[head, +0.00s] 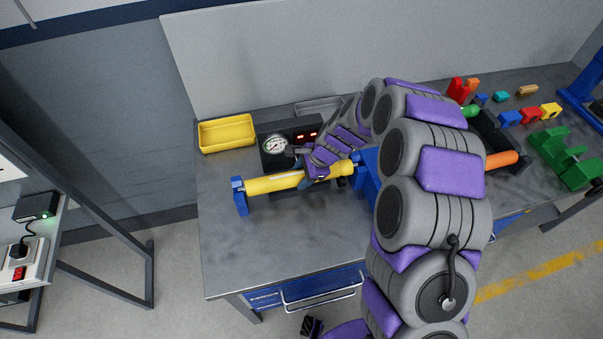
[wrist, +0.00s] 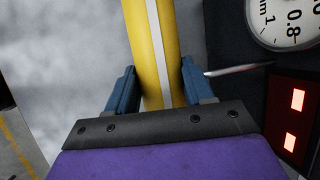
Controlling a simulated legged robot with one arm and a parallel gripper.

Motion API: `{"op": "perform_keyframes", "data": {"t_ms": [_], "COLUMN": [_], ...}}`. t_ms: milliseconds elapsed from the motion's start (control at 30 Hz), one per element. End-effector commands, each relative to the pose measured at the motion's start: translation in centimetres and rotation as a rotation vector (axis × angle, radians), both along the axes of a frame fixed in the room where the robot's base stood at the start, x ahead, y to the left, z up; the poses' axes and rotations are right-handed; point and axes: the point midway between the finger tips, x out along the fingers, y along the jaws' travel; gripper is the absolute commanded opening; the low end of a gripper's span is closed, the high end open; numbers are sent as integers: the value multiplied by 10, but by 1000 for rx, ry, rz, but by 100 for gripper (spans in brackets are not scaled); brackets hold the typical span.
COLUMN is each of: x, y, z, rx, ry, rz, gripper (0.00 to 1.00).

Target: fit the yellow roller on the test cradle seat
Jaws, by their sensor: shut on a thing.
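The yellow roller (head: 275,184) lies roughly level above the bench, running left to right. My gripper (head: 316,171) is shut on it near its middle-right part. In the wrist view the yellow roller (wrist: 156,50), with a pale stripe along it, passes between the two blue fingers of my gripper (wrist: 156,85). The test cradle shows as a blue upright (head: 239,204) at the roller's left end and a blue block (head: 367,185) near its right end, partly hidden by my arm. I cannot tell whether the roller ends touch the cradle seats.
A black gauge box (head: 274,158) with a dial and red displays stands just behind the roller. A yellow tray (head: 227,133) is at the back left. An orange roller (head: 501,159), a green stand (head: 562,158) and several coloured blocks are at right. The front-left bench top is clear.

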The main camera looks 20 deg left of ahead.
Motion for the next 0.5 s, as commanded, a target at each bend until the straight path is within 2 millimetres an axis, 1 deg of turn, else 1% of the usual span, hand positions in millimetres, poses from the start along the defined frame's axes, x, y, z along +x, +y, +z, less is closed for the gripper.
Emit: {"op": "perform_keyframes", "data": {"t_ms": [100,133,433,500], "x": [1,0,1,1], "y": [0,0,0,0], "z": [1,1,0,0], "rx": [1,1,1,1], "ry": [-1,-1,-1,-1], "rz": [0,0,0,0], "gripper": [0,53,81,82]}}
